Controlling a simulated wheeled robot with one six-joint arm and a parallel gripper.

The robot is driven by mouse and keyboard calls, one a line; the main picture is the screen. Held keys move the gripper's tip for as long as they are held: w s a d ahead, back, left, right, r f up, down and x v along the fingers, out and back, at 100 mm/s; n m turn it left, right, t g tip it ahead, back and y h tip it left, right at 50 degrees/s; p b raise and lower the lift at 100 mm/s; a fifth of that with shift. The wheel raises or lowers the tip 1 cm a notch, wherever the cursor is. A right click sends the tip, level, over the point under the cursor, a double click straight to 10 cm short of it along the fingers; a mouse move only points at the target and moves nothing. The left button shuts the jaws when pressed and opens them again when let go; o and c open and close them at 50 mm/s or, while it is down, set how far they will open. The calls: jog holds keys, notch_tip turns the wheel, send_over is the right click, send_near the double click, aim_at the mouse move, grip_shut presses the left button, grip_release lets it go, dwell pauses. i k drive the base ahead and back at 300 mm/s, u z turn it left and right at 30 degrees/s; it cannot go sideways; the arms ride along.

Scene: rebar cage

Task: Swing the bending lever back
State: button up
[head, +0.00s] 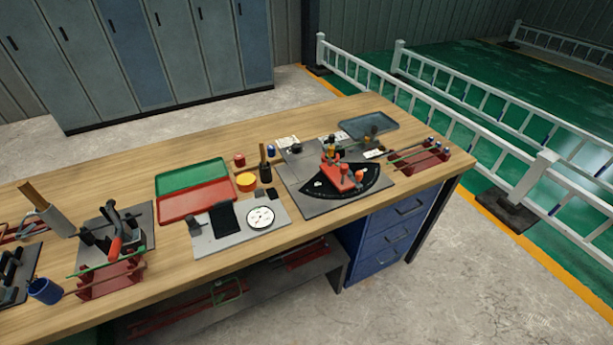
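A bending station sits on a grey plate (300,200) at the right part of the wooden workbench. It has a black arc-shaped scale (322,203) with pale marks along its front. A red piece (340,180) with orange knobs, which looks like the bending lever, lies over the plate behind the arc. Small dark and yellow parts crowd its back end, so the pivot and exact lever angle are hard to tell. My gripper is not in view.
A red rack with green bars (428,160) stands right of the station. Green and red trays (195,200), a grey plate with a round dial (225,240) and an orange-handled tool (115,240) lie to the left. White railings (480,125) stand beyond. Floor in front is clear.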

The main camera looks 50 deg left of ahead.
aim_at(338, 176)
jog(key=u, duration=1.9)
jog(key=k, duration=0.3)
jog(key=u, duration=0.45)
jog(key=i, duration=1.35)
jog(key=z, duration=0.5)
